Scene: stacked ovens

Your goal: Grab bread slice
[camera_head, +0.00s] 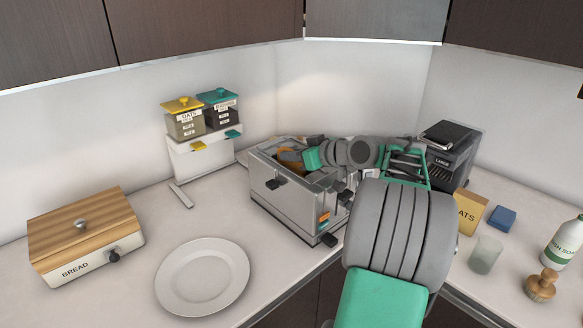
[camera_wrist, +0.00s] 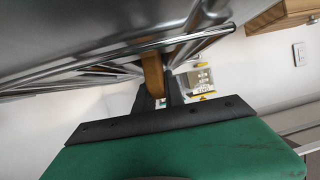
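The bread slice (camera_head: 291,156) is a brown piece at the top of the silver toaster (camera_head: 284,203), partly hidden by my gripper. In the wrist view the bread slice (camera_wrist: 153,74) shows as a narrow brown strip beside the toaster's metal edge (camera_wrist: 110,55). My gripper (camera_head: 300,157) reaches over the toaster from the right. In the wrist view its two dark fingers (camera_wrist: 160,98) stand close together with the slice between them, and they look shut on it. The slice's lower part is hidden.
A white plate (camera_head: 203,277) lies empty left of the toaster. A wooden-lidded bread box (camera_head: 85,235) is at the far left. Two labelled jars (camera_head: 203,118) stand behind. A black coffee machine (camera_head: 450,150), a glass (camera_head: 486,255) and a bottle (camera_head: 565,243) are at the right.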

